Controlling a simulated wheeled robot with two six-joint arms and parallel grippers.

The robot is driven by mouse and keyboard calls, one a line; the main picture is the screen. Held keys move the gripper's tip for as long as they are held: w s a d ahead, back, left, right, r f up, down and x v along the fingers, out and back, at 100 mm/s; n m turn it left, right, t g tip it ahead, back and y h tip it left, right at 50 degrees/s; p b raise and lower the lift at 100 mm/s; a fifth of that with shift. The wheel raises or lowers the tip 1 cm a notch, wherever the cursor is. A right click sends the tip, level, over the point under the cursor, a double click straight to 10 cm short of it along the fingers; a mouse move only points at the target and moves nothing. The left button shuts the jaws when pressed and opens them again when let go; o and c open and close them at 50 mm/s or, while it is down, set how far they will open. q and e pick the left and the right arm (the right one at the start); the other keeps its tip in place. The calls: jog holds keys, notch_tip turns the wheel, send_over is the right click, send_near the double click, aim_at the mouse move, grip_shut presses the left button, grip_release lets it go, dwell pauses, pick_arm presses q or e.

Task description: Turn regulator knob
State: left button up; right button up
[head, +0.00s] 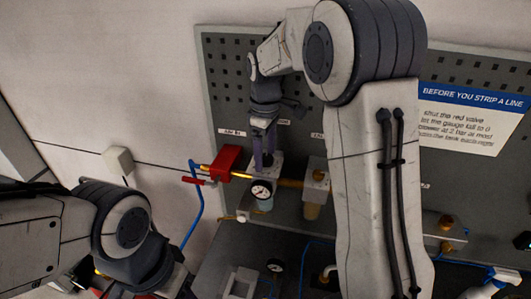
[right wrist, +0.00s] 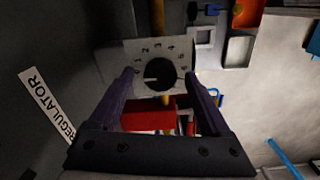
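In the right wrist view the black regulator knob (right wrist: 160,74) sits on a pale plate (right wrist: 117,60) with a numbered dial. A white mark on the knob points to the left, toward the low end of the numbers. My right gripper (right wrist: 159,82) is open, with one purple finger on each side of the knob; I cannot tell whether they touch it. In the head view my right gripper (head: 264,150) points down at the pale regulator block (head: 264,167) on the pegboard, and the knob is hidden. My left arm comes in at the lower left; its gripper does not show.
A round gauge (head: 261,190) sits just below the regulator block. A red valve (head: 222,163) with a blue hose (head: 196,218) is close on the left. A brass-and-pale fitting (head: 314,190) stands close on the right. A white sign (head: 470,115) hangs at the right.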

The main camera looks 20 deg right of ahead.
aim_at(265, 157)
jog(key=shift+r, duration=0.2)
notch_tip(265, 157, up, 10)
jog(key=b, duration=0.3)
dwell(0.5)
